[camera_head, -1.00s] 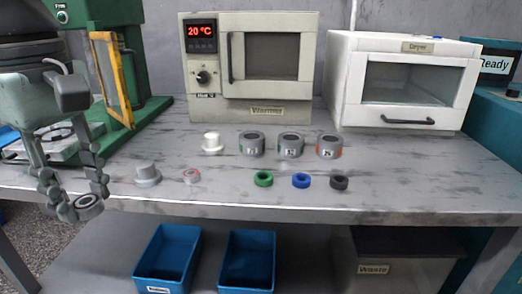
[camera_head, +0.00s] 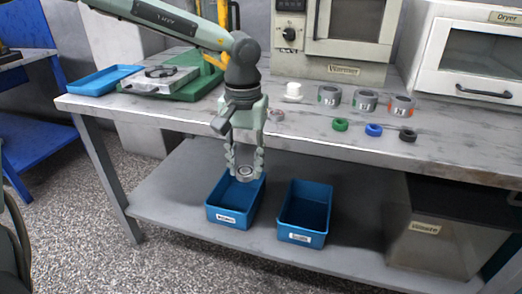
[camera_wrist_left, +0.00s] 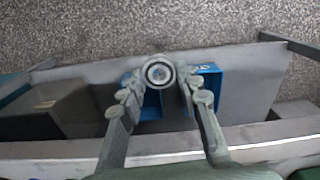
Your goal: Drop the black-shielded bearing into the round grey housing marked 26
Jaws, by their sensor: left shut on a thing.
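My left gripper (camera_head: 245,171) points down in front of the bench edge, shut on a ring-shaped bearing (camera_head: 245,174). The bearing also shows in the left wrist view (camera_wrist_left: 158,72) between the fingertips, with a dark ring around a lighter centre. In the head view it hangs over the left blue bin. Three round grey housings stand in a row on the bench: left (camera_head: 329,95), middle (camera_head: 365,100) and right (camera_head: 400,106). Their labels are too small to read surely, so I cannot tell which is marked 26. My right gripper is out of view.
Green (camera_head: 340,125), blue (camera_head: 374,130) and black (camera_head: 408,136) rings lie before the housings. A white part (camera_head: 293,92) and a small reddish ring (camera_head: 277,115) are nearby. Blue bins (camera_head: 217,215) (camera_head: 291,233) stand on the lower shelf. The warmer (camera_head: 345,72) and dryer (camera_head: 478,89) stand behind.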

